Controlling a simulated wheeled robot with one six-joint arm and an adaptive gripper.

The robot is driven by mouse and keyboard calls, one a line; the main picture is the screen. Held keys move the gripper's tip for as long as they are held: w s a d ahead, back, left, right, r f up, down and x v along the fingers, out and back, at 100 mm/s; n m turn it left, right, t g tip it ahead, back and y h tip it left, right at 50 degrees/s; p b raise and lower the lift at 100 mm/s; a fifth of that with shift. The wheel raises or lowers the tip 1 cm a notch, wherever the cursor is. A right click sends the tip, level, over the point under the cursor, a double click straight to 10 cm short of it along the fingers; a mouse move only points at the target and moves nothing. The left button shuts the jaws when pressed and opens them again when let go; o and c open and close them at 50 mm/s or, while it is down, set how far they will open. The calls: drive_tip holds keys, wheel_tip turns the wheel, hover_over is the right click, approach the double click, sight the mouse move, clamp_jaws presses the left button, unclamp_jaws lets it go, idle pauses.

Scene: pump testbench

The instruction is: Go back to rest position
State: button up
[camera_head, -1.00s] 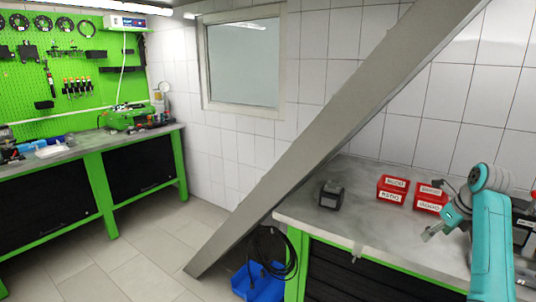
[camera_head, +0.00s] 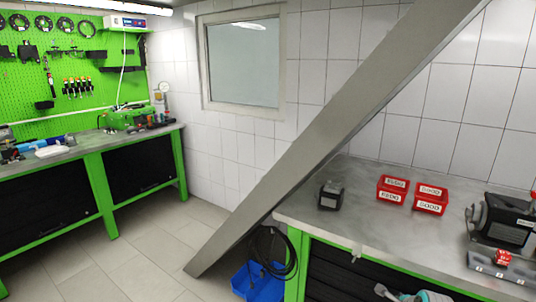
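My gripper (camera_head: 387,292) shows at the bottom edge of the head view, in front of and below the right workbench (camera_head: 350,225). Only its grey fingertip end and a bit of teal arm are in view; whether the fingers are open or shut is too small to tell. I see nothing clearly held in it. The rest of the arm is cut off by the frame.
On the right bench stand a small black device (camera_head: 331,195), red bins (camera_head: 392,190) (camera_head: 430,199) and a dark pump unit (camera_head: 503,222). A grey slanted beam (camera_head: 300,165) crosses the view. A blue crate (camera_head: 258,284) sits on the floor. Floor at left is clear.

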drive_tip(key=s+a+f+n+t, duration=0.1)
drive_tip(key=s+a+f+n, duration=0.25)
drive_tip(key=s, duration=0.25)
drive_tip(key=s+a+f+n+t+h, duration=0.1)
drive_tip(key=s+a+f+n, duration=0.1)
drive_tip(key=s+a+f, duration=0.4)
drive_tip(key=s+a+f+n, duration=0.1)
drive_tip(key=s+f+n, duration=0.2)
drive_tip(key=s, duration=0.4)
drive_tip(key=s+a+r+n+t, duration=0.1)
drive_tip(key=s+a+r+n, duration=0.15)
drive_tip(key=s, duration=0.55)
drive_tip(key=s+a+r+n+t, duration=0.15)
drive_tip(key=s+n, duration=0.25)
drive_tip(key=s, duration=0.4)
drive_tip(key=s+a+r+n+t, duration=0.1)
drive_tip(key=s+a+r+n, duration=0.2)
drive_tip(key=s, duration=0.5)
drive_tip(key=s+a+r+n+t, duration=0.2)
drive_tip(key=s+r+n, duration=0.5)
drive_tip(key=s+r, duration=0.4)
wheel_tip(320, 180, up, 3)
drive_tip(key=shift+y, duration=0.4)
